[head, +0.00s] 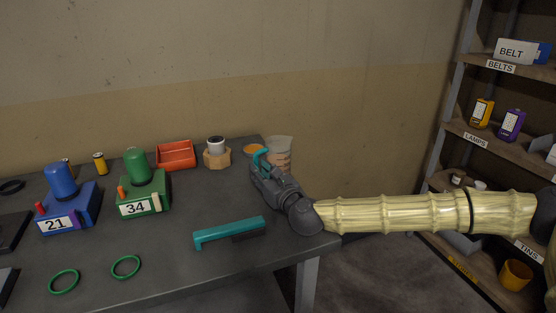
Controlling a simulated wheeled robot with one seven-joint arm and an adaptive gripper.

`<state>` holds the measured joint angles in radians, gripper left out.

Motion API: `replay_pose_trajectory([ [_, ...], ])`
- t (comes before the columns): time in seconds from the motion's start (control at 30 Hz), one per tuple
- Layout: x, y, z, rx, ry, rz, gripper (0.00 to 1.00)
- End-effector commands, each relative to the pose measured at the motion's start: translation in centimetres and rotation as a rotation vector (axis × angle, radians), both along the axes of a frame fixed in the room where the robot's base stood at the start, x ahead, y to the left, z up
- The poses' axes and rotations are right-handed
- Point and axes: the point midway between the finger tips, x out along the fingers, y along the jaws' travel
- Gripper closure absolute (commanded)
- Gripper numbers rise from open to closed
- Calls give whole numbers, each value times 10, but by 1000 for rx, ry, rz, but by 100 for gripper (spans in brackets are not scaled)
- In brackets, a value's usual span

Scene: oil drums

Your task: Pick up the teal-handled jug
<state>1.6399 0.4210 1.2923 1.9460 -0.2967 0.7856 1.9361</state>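The jug (280,147) is at the back right corner of the table. Its upper part is pale grey with a wide rim, and its lower part shows coppery bands. Its teal handle (260,155) sticks out to the left, towards my gripper. My dark gripper (259,169) is at the handle, reaching in from the right and front, and it hides the handle's lower part and some of the jug's base. I cannot tell whether the fingers are closed on the handle, or whether the jug rests on the table.
An orange dish (253,149) and a wooden hex block with a grey-white cylinder (216,153) stand left of the jug, then a red tray (176,155). A teal bar (229,231) lies nearer the front. Blue unit 21 (66,205) and green unit 34 (145,194) stand left.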

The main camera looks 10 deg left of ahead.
Motion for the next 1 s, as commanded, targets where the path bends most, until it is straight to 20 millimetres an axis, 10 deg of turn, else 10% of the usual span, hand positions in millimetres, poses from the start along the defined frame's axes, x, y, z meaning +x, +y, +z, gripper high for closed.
replay_pose_trajectory([
  [0.53,20,21,1,1,-1,0,75],
  [0.67,20,21,1,1,-1,0,98],
  [1.0,20,20,2,1,-2,-1,100],
])
